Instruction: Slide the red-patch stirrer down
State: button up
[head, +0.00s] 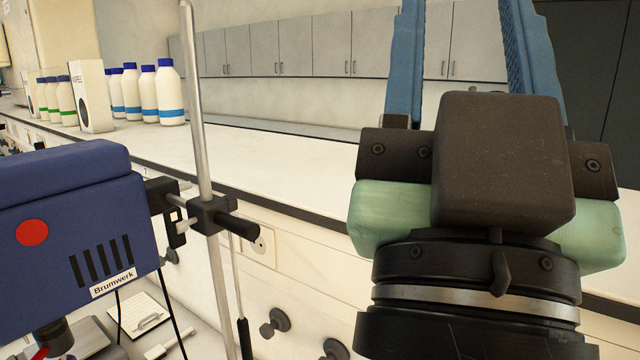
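The stirrer (70,215) is a dark blue box at the left, with a round red patch (31,233) and a label reading "Brumwerk". A black clamp (213,215) joins it to an upright metal rod (199,120); a black handle sticks out of the clamp to the right. A dark chuck shows under the box at the lower left. My gripper (462,60) is at the right, with its two blue fingers pointing up and spread wide apart. It is open, with nothing visible between the fingers, and stands clear of the stirrer and rod. The fingertips are cut off by the top edge.
Several white bottles with blue caps (171,95) and a white box (94,97) stand on the long white bench (290,160). Grey cabinets (330,45) hang behind. The bench top right of the rod is clear.

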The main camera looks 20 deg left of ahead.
aim_at(76, 225)
jog(key=j+z, duration=0.25)
jog(key=j, duration=0.2)
jog(key=k+j+z, duration=0.2)
jog(key=j, duration=0.25)
jog(key=j+z, duration=0.25)
jog(key=j, duration=0.25)
jog(key=k+j+z, duration=0.2)
jog(key=j, duration=0.2)
jog(key=k+j+z, duration=0.1)
jog(key=j+z, duration=0.15)
jog(key=j, duration=0.15)
jog(key=k+j, duration=0.15)
jog(key=j, duration=0.2)
jog(key=k+j, duration=0.2)
jog(key=j, duration=0.2)
jog(key=k+j, duration=0.15)
jog(key=j, duration=0.2)
jog(key=k+j, duration=0.2)
jog(key=j, duration=0.15)
